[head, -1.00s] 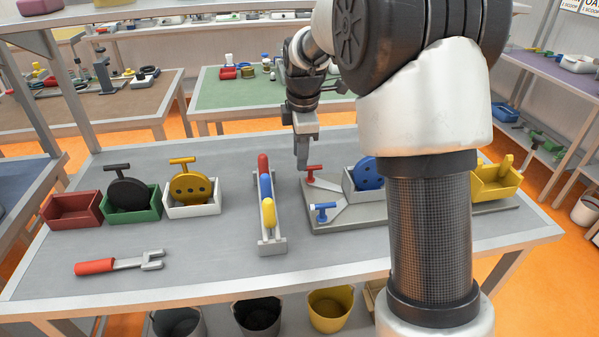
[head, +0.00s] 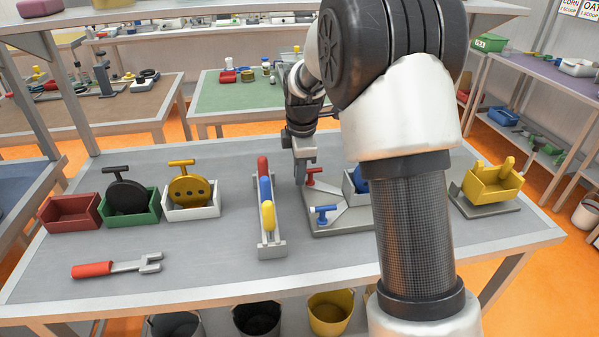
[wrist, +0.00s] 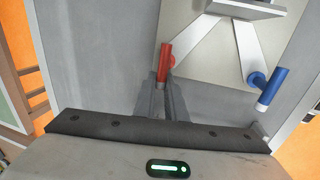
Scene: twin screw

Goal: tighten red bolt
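The red bolt (head: 311,175) is a T-shaped piece with a crossbar handle, upright at the back left of a grey base plate (head: 322,227). My gripper (head: 301,180) points down just left of the red bolt. In the wrist view, the red handle (wrist: 165,60) overlaps the tips of my gripper (wrist: 163,90). Its fingers look close together. Whether they touch the handle is unclear. A blue bolt (head: 322,213) with a white-ended crossbar stands at the plate's front left and also shows in the wrist view (wrist: 272,84).
A rack with red, blue and yellow pieces (head: 267,215) stands left of the plate. Red (head: 73,224), green and white bins line the left, and a two-pronged tool (head: 115,267) lies in front. My arm hides part of the plate.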

